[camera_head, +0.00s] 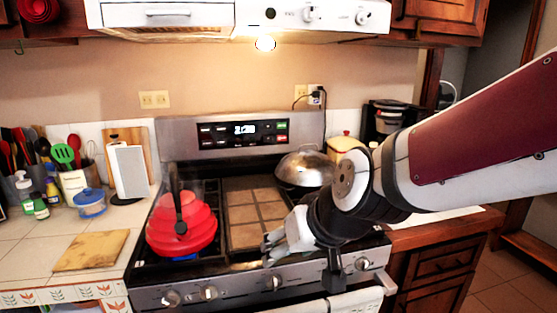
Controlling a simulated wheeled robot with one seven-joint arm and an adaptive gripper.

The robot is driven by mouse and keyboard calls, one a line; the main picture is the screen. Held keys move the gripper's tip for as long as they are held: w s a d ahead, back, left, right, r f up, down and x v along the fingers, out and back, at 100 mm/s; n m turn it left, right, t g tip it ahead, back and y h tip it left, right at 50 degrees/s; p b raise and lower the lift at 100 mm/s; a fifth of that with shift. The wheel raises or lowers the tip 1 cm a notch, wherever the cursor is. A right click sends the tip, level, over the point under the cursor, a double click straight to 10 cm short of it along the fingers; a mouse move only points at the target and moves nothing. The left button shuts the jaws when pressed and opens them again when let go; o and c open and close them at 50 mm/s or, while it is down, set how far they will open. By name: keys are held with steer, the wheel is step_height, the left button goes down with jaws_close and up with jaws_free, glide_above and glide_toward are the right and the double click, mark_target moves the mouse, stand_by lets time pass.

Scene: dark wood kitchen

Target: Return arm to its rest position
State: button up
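My arm reaches in from the right edge of the head view, with a dark red upper link and a black and white wrist. My gripper (270,243) is at the end of it, above the front part of the stove (262,268), close to the control knobs. Its fingers are small and partly hidden by the wrist, so I cannot tell whether they are open or shut. I see no object clearly held in it.
A domed metal lid or pan (305,168) sits at the back right. A cutting board (91,250) lies on the left counter. The range hood (200,18) hangs above.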

steer(key=s+d+r+m+g+h+p, duration=0.1)
steer(key=s+d+r+h, duration=0.1)
steer(key=s+d, duration=0.6)
steer(key=s+d+r+m+g+h+p, duration=0.1)
steer(key=s+d+r+m+h, duration=0.1)
steer(key=s+d, duration=0.7)
steer(key=s, duration=0.3)
steer(key=shift+d+r, duration=0.2)
steer(key=shift+r, duration=0.2)
